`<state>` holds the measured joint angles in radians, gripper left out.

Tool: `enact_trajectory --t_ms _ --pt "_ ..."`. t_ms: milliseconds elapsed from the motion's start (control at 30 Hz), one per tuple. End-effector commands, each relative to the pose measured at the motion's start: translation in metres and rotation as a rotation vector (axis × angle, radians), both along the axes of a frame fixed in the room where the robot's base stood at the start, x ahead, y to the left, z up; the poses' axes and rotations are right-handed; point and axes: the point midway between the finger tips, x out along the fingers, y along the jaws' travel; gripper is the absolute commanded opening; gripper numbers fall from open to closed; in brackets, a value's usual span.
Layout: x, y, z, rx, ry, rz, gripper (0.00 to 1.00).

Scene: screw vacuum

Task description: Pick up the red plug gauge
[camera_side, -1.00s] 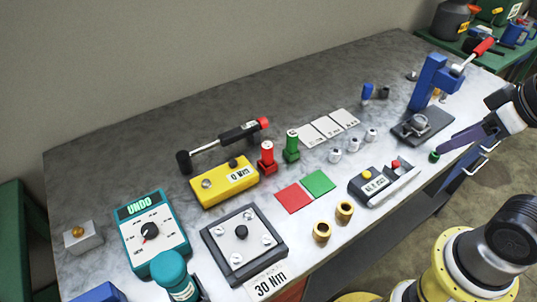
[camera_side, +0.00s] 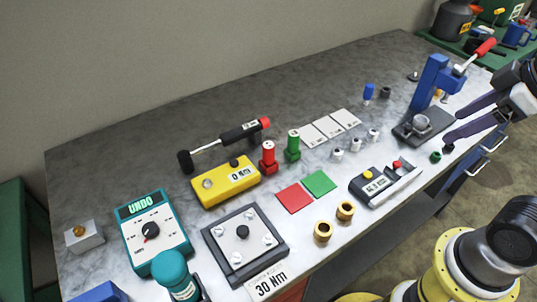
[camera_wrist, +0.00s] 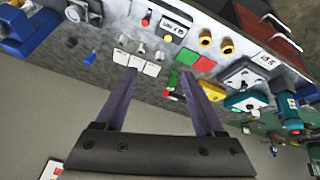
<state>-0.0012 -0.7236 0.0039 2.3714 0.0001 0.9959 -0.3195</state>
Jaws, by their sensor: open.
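The red plug gauge (camera_side: 268,157) stands upright near the middle of the bench, right of the yellow box and beside the green plug gauge (camera_side: 292,146). In the wrist view the red gauge is small and seen at a steep angle (camera_wrist: 172,79); I cannot make out its details there. My gripper (camera_side: 454,120) is at the right edge of the side view, near the blue press and far to the right of the red gauge. In the wrist view its two purple fingers (camera_wrist: 159,74) are spread apart with nothing between them.
A blue press (camera_side: 428,85) stands at the right. A yellow box reading 0 Nm (camera_side: 222,184) and a torque wrench (camera_side: 230,138) lie left of and behind the gauges. Red (camera_side: 295,198) and green (camera_side: 319,183) squares lie in front, with two brass rings (camera_side: 323,232) nearer the front edge.

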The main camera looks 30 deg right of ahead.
Motion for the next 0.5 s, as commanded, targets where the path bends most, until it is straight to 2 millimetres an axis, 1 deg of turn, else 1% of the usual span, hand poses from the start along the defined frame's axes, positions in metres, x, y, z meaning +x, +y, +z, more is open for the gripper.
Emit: enact_trajectory --t_ms 33,167,267,300,367,400,467,500 --pt "0.011 0.001 0.013 -0.029 0.006 0.06 0.71" --pt "0.041 0.007 0.042 -0.103 0.034 0.233 0.71" --pt "0.072 0.016 0.061 -0.158 0.065 0.379 0.71" --pt "0.086 0.02 0.067 -0.179 0.079 0.442 0.71" --pt "0.109 0.029 0.074 -0.209 0.1 0.533 0.71" --pt "0.124 0.035 0.077 -0.227 0.114 0.595 0.71" --pt "0.147 0.046 0.079 -0.251 0.138 0.682 0.71" --pt "0.162 0.053 0.079 -0.265 0.154 0.737 0.71"
